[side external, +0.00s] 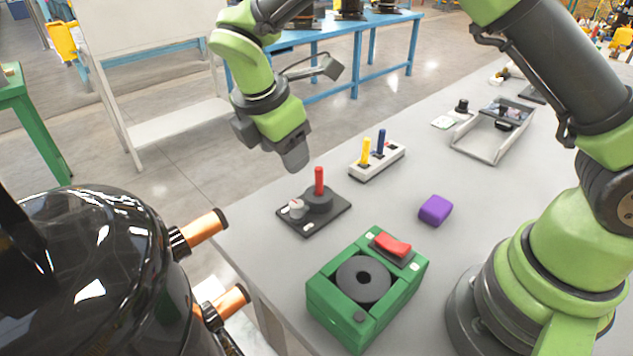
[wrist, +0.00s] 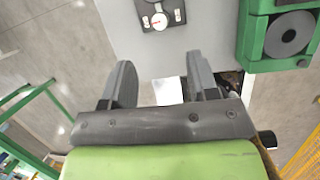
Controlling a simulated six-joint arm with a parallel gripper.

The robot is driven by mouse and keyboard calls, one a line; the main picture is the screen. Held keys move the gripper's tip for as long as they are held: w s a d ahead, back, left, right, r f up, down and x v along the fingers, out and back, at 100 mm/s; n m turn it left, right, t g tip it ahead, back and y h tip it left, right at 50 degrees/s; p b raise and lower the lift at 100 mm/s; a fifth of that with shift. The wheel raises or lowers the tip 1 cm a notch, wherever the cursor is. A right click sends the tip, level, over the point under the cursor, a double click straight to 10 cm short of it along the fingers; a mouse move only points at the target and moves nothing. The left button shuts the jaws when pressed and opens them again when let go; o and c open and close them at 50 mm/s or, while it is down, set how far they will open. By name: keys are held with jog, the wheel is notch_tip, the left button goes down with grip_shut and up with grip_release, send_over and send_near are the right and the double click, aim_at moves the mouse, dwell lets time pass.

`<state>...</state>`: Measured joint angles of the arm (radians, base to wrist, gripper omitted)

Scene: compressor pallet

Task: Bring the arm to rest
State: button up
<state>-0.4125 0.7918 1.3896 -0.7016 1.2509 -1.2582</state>
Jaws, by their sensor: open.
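My gripper (side external: 293,155) hangs above the far-left edge of the grey table in the side external view, pointing down. In the wrist view my gripper (wrist: 161,82) shows two grey fingers spread apart with nothing between them. It is apart from the black base with the red peg (side external: 319,181), which stands just below and to the right of it. That black base also shows at the top of the wrist view (wrist: 161,13).
On the grey table (side external: 400,245) are a green box (side external: 330,294) with a red switch, a purple block (side external: 435,209), a white block with yellow and blue pegs (side external: 377,161) and a metal tray (side external: 484,146). A black compressor with copper pipes (side external: 105,270) stands at front left.

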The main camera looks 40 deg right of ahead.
jog(key=s+d+r+m+t+y, duration=0.2)
jog(key=s+d+r+m+y, duration=0.25)
jog(key=s+r+m, duration=0.7)
jog(key=s+d+r+m+t, duration=0.1)
jog(key=s+m+t, duration=0.1)
jog(key=s+m, duration=0.3)
jog(key=s+d+r+m+t+y, duration=0.1)
jog(key=s+d+r+m+t, duration=0.1)
jog(key=s+m, duration=0.3)
jog(key=shift+r+t, duration=0.3)
